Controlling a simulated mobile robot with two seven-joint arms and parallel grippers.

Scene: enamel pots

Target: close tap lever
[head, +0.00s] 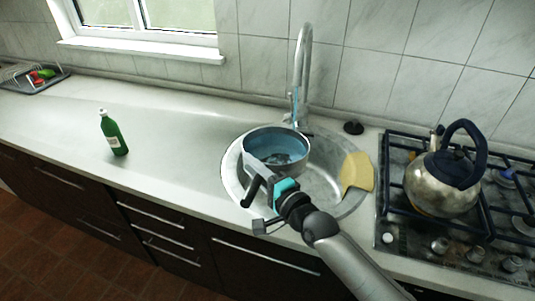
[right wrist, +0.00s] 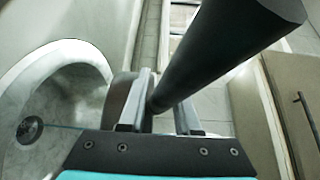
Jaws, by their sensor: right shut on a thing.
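The curved metal tap (head: 303,70) stands behind the round sink (head: 318,195). A thin bluish streak below its spout looks like running water. I cannot make out its lever clearly; a small dark knob (head: 353,127) sits on the counter right of the tap. A pot (head: 262,134) with a blue inside stands in the sink under the spout. My right gripper (head: 259,183) is at the pot's near side, shut on its black handle (head: 252,192). The right wrist view shows the dark handle (right wrist: 218,45) between the fingers (right wrist: 160,95). My left gripper is out of view.
A yellow cloth (head: 356,172) lies over the sink's right side. A metal kettle (head: 443,182) stands on the gas hob (head: 399,222) at right. A green bottle (head: 114,135) stands on the left counter, which is otherwise mostly clear. A dish rack (head: 38,86) is far left.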

